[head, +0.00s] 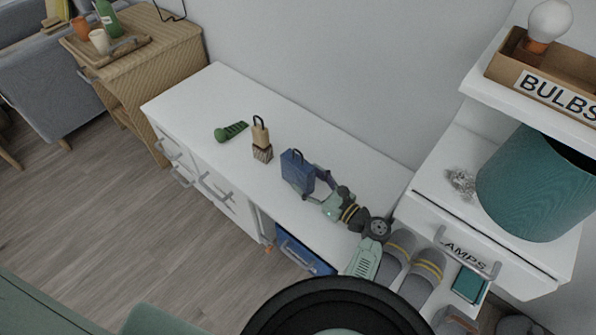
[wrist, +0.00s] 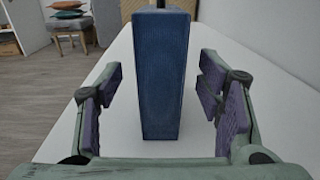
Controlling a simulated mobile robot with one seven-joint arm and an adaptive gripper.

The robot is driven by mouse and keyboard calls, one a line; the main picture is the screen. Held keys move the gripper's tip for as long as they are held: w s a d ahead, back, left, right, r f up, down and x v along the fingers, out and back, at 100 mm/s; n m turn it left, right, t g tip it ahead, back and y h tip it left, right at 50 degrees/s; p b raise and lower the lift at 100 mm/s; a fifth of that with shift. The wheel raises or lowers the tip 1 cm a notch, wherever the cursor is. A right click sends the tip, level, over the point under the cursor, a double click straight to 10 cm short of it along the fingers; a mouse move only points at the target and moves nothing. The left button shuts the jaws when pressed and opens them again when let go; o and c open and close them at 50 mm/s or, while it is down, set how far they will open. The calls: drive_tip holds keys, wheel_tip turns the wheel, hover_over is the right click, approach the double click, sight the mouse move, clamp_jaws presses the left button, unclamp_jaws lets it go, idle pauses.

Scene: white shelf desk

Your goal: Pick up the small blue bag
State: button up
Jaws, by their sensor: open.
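The small blue bag (head: 297,173) stands upright on the white desk top, with a dark handle loop on top. In the wrist view the blue bag (wrist: 163,75) stands between the two fingers, with a gap on each side. My gripper (head: 314,183) reaches in from the lower right in the head view, its fingers around the bag's sides. In the wrist view my gripper (wrist: 162,105) is open, and its purple pads appear apart from the bag.
A tan patterned bag (head: 261,140) and a green object (head: 231,132) stand left of the blue bag on the white desk (head: 215,95). Grey slippers (head: 411,262) lie near my arm. A teal lampshade (head: 535,185) stands at the right. The wall runs behind the desk.

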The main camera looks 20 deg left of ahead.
sight(299, 172)
drive_tip(key=a, duration=0.1)
drive_tip(key=w+a, duration=0.1)
drive_tip(key=a+r, duration=0.1)
drive_tip(key=shift+w+a+p, duration=0.25)
drive_tip(key=shift+a+p, duration=0.05)
drive_tip(key=shift+p, duration=0.1)
drive_tip(key=shift+w+a, duration=0.2)
drive_tip(key=shift+a, duration=0.15)
drive_tip(key=shift+f, duration=0.1)
drive_tip(key=c, duration=1.4)
